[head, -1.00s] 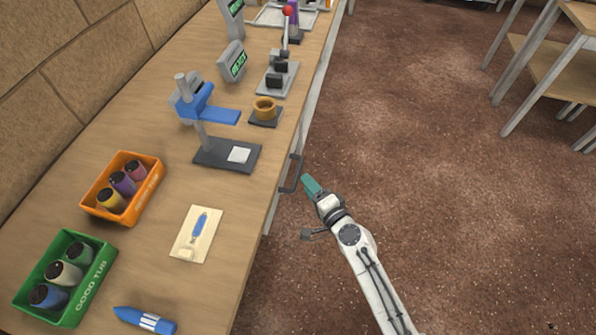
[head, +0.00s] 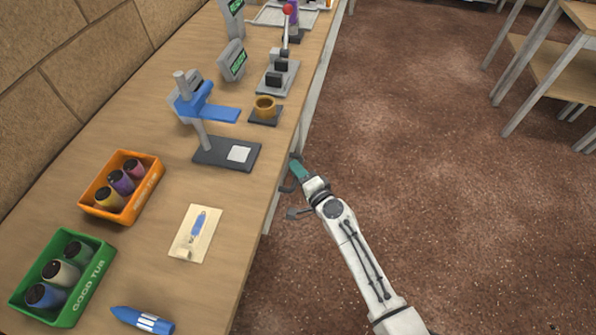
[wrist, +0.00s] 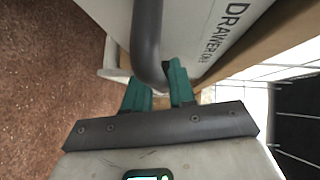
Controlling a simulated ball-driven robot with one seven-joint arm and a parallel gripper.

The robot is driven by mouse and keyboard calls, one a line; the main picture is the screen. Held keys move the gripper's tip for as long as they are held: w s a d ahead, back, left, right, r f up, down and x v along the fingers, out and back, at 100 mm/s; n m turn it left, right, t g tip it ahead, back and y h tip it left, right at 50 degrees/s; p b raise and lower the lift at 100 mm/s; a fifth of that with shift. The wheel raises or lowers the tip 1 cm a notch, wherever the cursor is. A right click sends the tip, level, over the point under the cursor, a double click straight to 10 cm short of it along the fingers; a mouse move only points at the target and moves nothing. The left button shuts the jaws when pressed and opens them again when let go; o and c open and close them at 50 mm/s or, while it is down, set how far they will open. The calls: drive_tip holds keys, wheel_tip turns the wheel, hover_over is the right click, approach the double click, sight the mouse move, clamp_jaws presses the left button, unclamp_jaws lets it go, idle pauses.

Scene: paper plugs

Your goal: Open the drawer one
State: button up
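The drawer front labelled "DRAWER ONE" (wrist: 215,35) fills the top of the wrist view, light grey. Its dark grey bar handle (wrist: 147,40) comes down toward my gripper (wrist: 158,85). The two teal fingers stand close together, one on each side of the handle's bent end, with only a narrow gap between them. In the head view, my gripper (head: 298,169) is at the handle (head: 287,187) on the bench's right side. The arm hides part of the handle there, and the drawer front is mostly hidden under the bench edge.
The brown floor (head: 430,180) right of the bench is open. A shelved table (head: 548,70) stands at the far right.

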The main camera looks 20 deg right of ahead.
clamp_jaws()
drive_tip(key=s+d+b, duration=0.7)
drive_tip(key=s+d, duration=0.7)
drive_tip(key=d, duration=0.5)
drive_tip(key=shift+s+d+b, duration=0.2)
drive_tip(key=shift+d+b, duration=0.1)
drive_tip(key=shift+f, duration=0.1)
drive_tip(key=shift+o, duration=1.7)
unclamp_jaws()
drive_tip(key=s+d+r, duration=0.1)
drive_tip(key=s, duration=0.9)
drive_tip(key=shift+s+d+r, duration=0.25)
drive_tip(key=shift+d+r, duration=0.05)
